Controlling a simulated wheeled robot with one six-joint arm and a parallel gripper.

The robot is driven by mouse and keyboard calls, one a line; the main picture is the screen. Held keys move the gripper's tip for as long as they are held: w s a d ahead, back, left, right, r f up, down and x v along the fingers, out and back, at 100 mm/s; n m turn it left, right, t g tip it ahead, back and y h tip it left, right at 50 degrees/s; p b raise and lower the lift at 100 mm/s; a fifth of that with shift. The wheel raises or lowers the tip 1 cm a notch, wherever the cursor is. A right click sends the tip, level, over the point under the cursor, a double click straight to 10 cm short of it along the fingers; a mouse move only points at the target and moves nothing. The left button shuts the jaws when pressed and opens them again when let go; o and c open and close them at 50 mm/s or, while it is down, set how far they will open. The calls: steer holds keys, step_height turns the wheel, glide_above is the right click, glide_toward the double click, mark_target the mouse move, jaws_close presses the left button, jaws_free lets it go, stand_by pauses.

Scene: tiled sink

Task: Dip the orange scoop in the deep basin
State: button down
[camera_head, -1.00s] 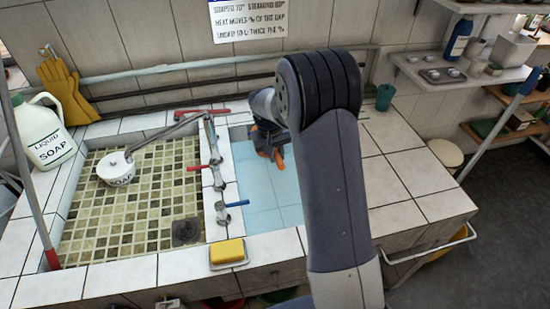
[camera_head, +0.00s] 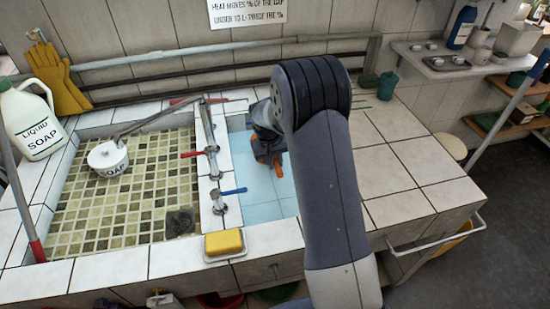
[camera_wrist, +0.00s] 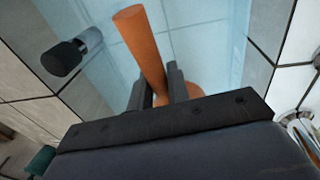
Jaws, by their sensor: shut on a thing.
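The orange scoop (camera_wrist: 143,45) is between the two dark fingers of my gripper (camera_wrist: 160,88) in the wrist view. Its handle sticks out past the fingers and part of a rounded orange end shows behind them. In the head view my gripper (camera_head: 268,150) is over the deep basin (camera_head: 262,202), the pale blue one on the right, with a bit of orange showing below it. The basin looks filled with clear bluish water. I cannot tell whether the scoop touches the water. My arm hides the basin's right part.
Taps with a red lever (camera_head: 192,154) and a blue lever (camera_head: 234,191) stand on the divider left of the deep basin. A yellow sponge (camera_head: 224,242) lies on the front rim. The shallow tiled basin (camera_head: 110,215) holds a white soap pot (camera_head: 108,158).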

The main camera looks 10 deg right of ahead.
step_height(320, 180, down, 13)
steer(key=b, duration=0.6)
steer(key=shift+r+b, duration=0.2)
steer(key=shift+b, duration=0.15)
steer(key=shift+w+r, duration=0.1)
stand_by(2.1)
steer(key=shift+r+p, duration=6.75)
steer(key=shift+r, duration=4.65)
